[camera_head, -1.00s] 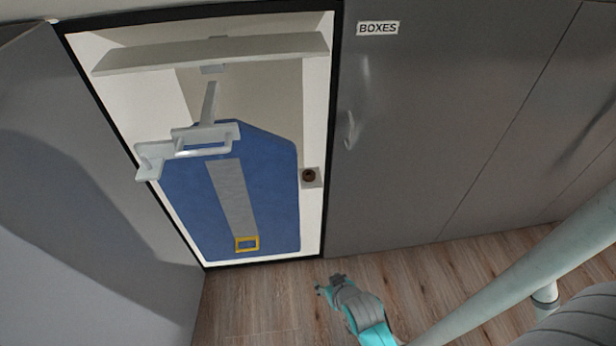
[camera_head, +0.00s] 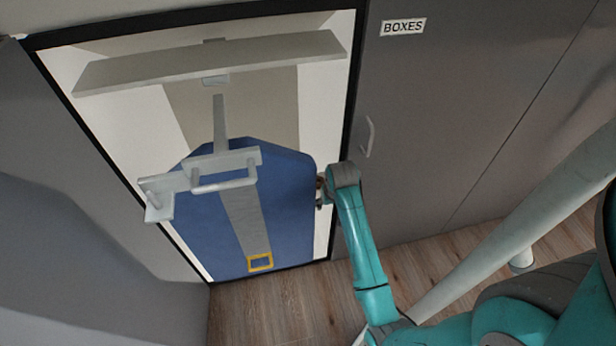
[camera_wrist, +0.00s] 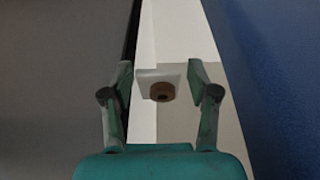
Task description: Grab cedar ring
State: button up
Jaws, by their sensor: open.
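The cedar ring (camera_wrist: 161,91) is a small brown ring with a dark hole. My gripper is open and empty, fingers on either side of the ring's line. In the head view my gripper (camera_head: 325,190) reaches the closet's right edge and mostly hides the ring.
The blue bag (camera_head: 285,205) with a grey strap and yellow buckle hangs close left of my gripper. A pale rack (camera_head: 222,179) and a shelf (camera_head: 210,65) are above. The grey door marked BOXES (camera_head: 410,120) is to the right. Wooden floor (camera_head: 270,315) lies below.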

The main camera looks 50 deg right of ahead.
send_over(319, 185)
jog(key=x, duration=0.5)
dwell(0.6)
jog(key=c, duration=0.6)
